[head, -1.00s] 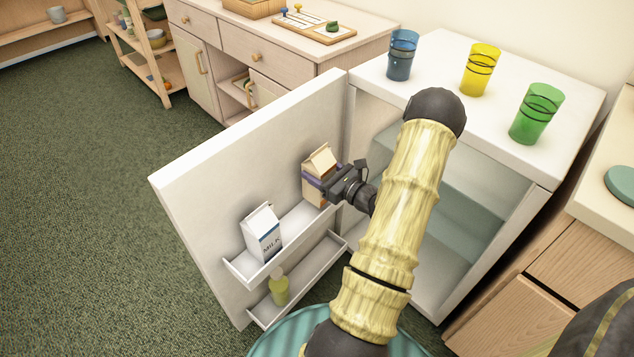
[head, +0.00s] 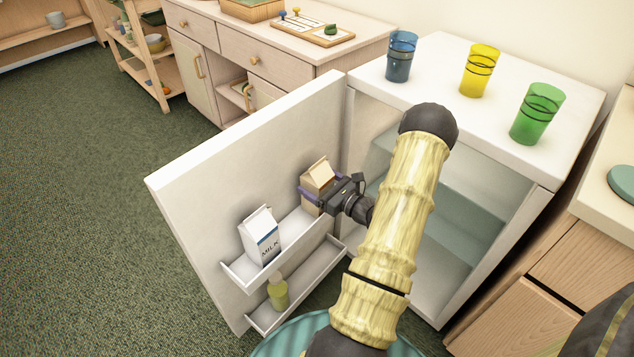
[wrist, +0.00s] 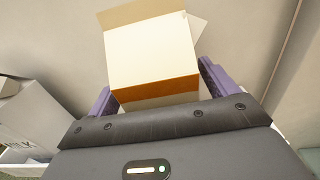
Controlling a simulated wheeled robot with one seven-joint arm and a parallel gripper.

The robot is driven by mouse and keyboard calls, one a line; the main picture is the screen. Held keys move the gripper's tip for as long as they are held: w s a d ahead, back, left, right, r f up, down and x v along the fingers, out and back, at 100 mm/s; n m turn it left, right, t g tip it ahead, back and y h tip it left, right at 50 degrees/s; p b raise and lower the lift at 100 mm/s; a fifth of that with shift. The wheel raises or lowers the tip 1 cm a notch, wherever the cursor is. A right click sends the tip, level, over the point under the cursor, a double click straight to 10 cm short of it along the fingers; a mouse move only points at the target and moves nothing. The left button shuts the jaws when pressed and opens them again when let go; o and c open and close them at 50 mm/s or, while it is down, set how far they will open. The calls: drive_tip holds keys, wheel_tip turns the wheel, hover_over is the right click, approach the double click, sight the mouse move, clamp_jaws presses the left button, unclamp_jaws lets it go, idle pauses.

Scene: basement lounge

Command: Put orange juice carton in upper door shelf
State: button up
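The orange juice carton (head: 319,175) is beige with a gabled top and stands roughly upright at the hinge end of the upper door shelf (head: 290,251). My gripper (head: 322,193) reaches it from the right, with a purple finger on each side. In the wrist view the carton (wrist: 152,55) shows a pale face and an orange-brown band between the fingers, which appear closed on its sides. The carton's base is hidden, so I cannot tell whether it touches the shelf floor.
A milk carton (head: 262,236) stands at the shelf's outer end. A yellow-green bottle (head: 278,293) is on the lower door shelf. The fridge (head: 545,180) stands open, with blue (head: 400,57), yellow (head: 478,71) and green (head: 536,114) cups on top.

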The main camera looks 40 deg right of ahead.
drive_tip(key=shift+r, duration=0.2)
drive_tip(key=s+d+p, duration=0.2)
drive_tip(key=s, duration=1)
drive_tip(key=shift+w, duration=0.15)
